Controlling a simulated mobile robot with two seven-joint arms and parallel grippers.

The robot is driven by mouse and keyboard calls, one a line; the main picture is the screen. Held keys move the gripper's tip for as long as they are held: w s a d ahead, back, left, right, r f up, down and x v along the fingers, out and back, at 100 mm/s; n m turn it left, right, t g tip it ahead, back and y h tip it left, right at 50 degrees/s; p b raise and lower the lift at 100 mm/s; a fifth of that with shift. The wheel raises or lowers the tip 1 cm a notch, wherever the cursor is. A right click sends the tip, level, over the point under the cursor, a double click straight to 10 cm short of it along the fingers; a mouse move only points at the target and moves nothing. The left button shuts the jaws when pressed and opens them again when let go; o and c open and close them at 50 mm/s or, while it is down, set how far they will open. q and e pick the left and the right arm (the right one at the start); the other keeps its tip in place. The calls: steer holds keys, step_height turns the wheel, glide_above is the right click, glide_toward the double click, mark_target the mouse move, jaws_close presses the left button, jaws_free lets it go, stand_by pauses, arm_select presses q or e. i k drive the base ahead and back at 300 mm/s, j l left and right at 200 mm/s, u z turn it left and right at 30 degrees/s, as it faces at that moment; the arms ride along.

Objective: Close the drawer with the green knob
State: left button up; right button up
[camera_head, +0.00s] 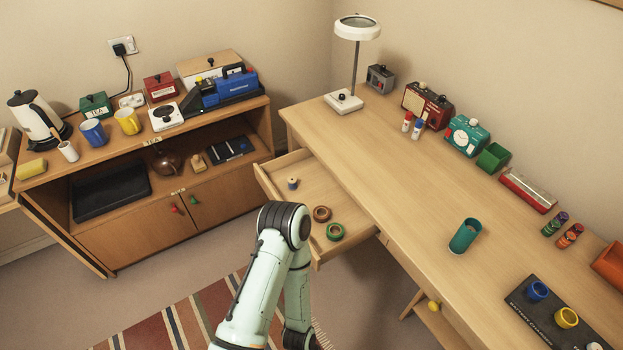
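A wooden drawer (268,180) stands pulled out from the left side of the desk (385,175). A green knob (194,199) shows on the front of the low cabinet at the left, beside a red knob (174,209). One of my arms rises from the bottom centre and bends back down in front of the drawer. Neither gripper is in view.
A yellow knob (433,305) sits on another wooden front under the desk. A teal cup (465,236) stands on the desk, and a lamp (345,101) at its far corner. The desk's middle is clear. A striped rug (190,318) lies on the floor.

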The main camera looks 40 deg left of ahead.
mark_target(317, 186)
steer(key=u, duration=1.8)
